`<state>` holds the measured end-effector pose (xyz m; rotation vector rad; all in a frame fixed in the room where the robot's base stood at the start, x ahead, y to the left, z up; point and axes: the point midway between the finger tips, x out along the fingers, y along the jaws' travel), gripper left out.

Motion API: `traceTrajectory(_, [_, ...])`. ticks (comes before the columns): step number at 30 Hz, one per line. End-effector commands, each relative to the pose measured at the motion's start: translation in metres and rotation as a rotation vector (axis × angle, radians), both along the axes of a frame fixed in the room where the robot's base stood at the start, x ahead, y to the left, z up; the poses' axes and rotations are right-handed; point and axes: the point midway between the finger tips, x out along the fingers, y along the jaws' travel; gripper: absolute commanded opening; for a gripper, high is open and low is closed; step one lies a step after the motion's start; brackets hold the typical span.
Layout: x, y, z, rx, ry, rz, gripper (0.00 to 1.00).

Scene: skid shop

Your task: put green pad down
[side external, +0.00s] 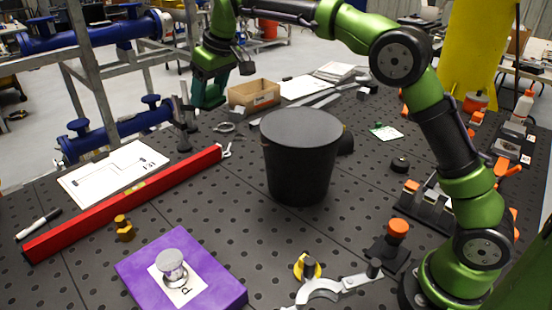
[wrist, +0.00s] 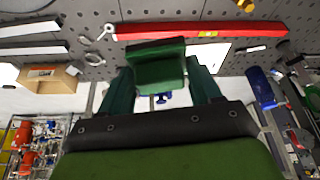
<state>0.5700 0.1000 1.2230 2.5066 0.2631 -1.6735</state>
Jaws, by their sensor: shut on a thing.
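My gripper (side external: 211,92) is in the upper left of the side view, in front of the cardboard box and above the far edge of the table. In the wrist view, my gripper (wrist: 160,80) has its two dark teal fingers on either side of a green pad (wrist: 158,68), shut on it. The pad is a blocky green piece with a darker edge. In the side view I cannot tell the pad apart from the fingers.
A black bucket (side external: 300,160) stands mid-table. A red level (side external: 130,200) lies at left beside a white drawing sheet (side external: 112,172). A purple block (side external: 210,285) is in front. An open cardboard box (side external: 254,95) sits behind. Blue-flanged pipes (side external: 120,130) stand beyond the table edge.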

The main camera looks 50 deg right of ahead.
Motion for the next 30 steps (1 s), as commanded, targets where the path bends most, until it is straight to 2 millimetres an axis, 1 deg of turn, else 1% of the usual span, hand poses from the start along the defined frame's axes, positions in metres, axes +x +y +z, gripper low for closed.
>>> traceTrajectory(1, [-0.001,-0.011,0.002,-0.003,-0.001,-0.022,0.33])
traceTrajectory(8, [-0.012,-0.061,0.006,-0.012,0.000,-0.134,0.33])
traceTrajectory(11, [-0.020,-0.088,0.008,-0.015,0.000,-0.196,0.33])
traceTrajectory(14, [-0.033,-0.121,0.010,-0.020,0.000,-0.272,0.33])
traceTrajectory(17, [-0.052,-0.162,0.013,-0.023,0.000,-0.373,0.33])
traceTrajectory(18, [-0.063,-0.180,0.013,-0.025,0.001,-0.419,0.33])
traceTrajectory(20, [-0.081,-0.207,0.014,-0.024,0.001,-0.494,0.33])
traceTrajectory(21, [-0.095,-0.225,0.014,-0.025,0.001,-0.544,0.33])
traceTrajectory(24, [-0.128,-0.262,0.013,-0.022,0.001,-0.662,0.33])
traceTrajectory(27, [-0.159,-0.289,0.010,-0.018,0.001,-0.758,0.33])
traceTrajectory(30, [-0.184,-0.308,0.007,-0.013,0.001,-0.836,0.33])
